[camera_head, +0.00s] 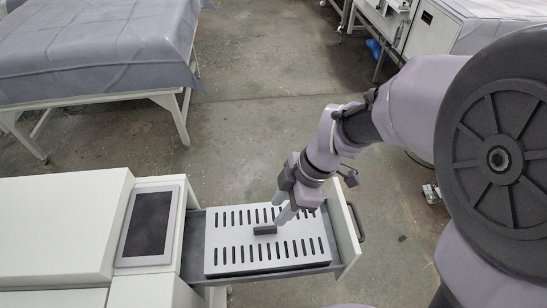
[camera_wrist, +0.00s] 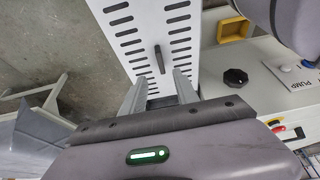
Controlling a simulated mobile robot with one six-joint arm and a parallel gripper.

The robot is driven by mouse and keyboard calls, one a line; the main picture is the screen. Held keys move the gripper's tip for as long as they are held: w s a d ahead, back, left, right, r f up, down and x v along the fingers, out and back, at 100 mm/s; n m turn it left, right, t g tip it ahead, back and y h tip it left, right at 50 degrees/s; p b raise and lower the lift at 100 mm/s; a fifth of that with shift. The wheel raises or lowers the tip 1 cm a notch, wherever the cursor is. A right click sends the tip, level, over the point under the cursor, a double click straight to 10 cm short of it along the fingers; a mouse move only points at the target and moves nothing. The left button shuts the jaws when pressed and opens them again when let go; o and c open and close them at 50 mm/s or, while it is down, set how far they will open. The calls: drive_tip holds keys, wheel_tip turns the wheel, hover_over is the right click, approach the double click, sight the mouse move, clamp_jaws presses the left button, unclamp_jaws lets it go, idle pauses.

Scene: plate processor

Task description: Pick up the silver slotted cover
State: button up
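The silver slotted cover (camera_head: 232,244) lies flat in the open drawer (camera_head: 193,247), with rows of dark slots and a black bar handle (camera_head: 265,230) at its middle. In the wrist view, the cover (camera_wrist: 182,52) fills the upper middle, and its handle (camera_wrist: 159,60) lies lengthwise just past the fingertips, lined up with the gap between them. My gripper (camera_head: 282,212) is above the cover, close to the handle on its upper right side. In the wrist view, my gripper (camera_wrist: 160,80) has its two fingers apart and nothing between them.
The drawer front (camera_head: 345,225) with its handle stands at right of the cover. A machine with a dark screen (camera_head: 149,223) is at left. A cloth-covered table (camera_head: 95,50) stands upper left. The wrist view shows a panel with a black knob (camera_wrist: 236,77) and a yellow frame (camera_wrist: 233,30).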

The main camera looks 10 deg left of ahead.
sight(267, 227)
drive_tip(key=b+x, duration=0.2)
drive_tip(key=x, duration=0.7)
drive_tip(key=shift+d+f+b, duration=0.1)
drive_tip(key=shift+f+b, duration=0.25)
drive_tip(key=shift+b, duration=0.05)
drive_tip(key=shift+r, duration=0.1)
clamp_jaws()
idle(0.6)
